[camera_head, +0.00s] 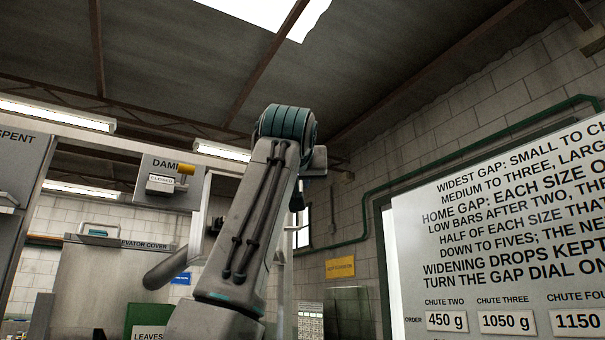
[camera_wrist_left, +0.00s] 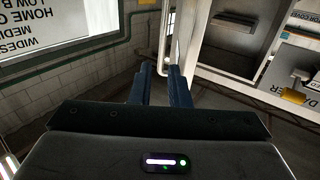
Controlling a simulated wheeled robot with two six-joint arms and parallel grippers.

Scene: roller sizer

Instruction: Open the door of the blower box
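My left gripper (camera_wrist_left: 160,73) shows in the left wrist view with its two dark fingers apart. A pale, thin upright handle (camera_wrist_left: 164,54) stands at the gap between the fingertips; I see no clear contact. The handle appears to be on the narrow pale panel (camera_wrist_left: 181,38), seen almost edge-on, which looks like a door of the pale cabinet (camera_wrist_left: 207,66). I cannot read a blower box label. In the head view my left arm rises in the middle, and its gripper (camera_head: 297,197) is small and mostly hidden behind the wrist. My right gripper is not in view.
The damper panel (camera_head: 148,196) with a yellow knob (camera_head: 186,169) is left of my arm. A large instruction board (camera_head: 480,250) stands right. An elevator cover (camera_head: 115,280) and a green leaves bin (camera_head: 148,318) are lower left. A green pipe (camera_head: 368,215) runs along the wall.

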